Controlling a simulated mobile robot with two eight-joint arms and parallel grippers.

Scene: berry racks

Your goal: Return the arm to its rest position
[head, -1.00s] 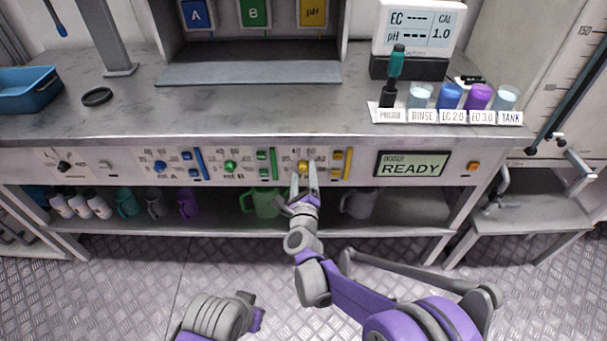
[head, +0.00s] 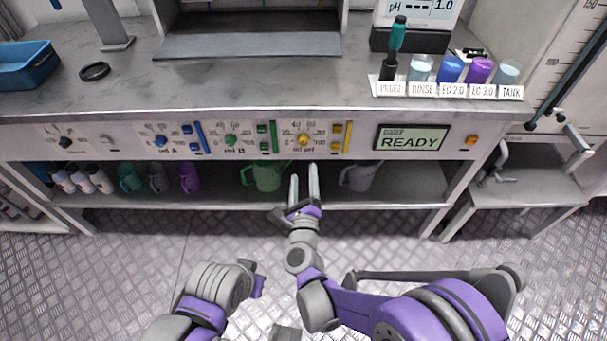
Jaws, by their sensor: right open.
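My right gripper (head: 304,186) is open and empty, with its two grey fingers pointing at the bench. It is below and apart from the yellow knob (head: 303,140) on the control panel (head: 362,158), in front of the lower shelf. Part of my left arm shows at the bottom, left of the right arm; I cannot make out its gripper fingers.
The panel also has a blue knob (head: 160,141), a green knob (head: 230,140) and a READY display (head: 411,138). Jugs, including a green jug (head: 265,177), stand on the shelf (head: 225,196). Labelled cups, including a purple cup (head: 480,71), stand on the bench. The floor (head: 130,270) in front is clear.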

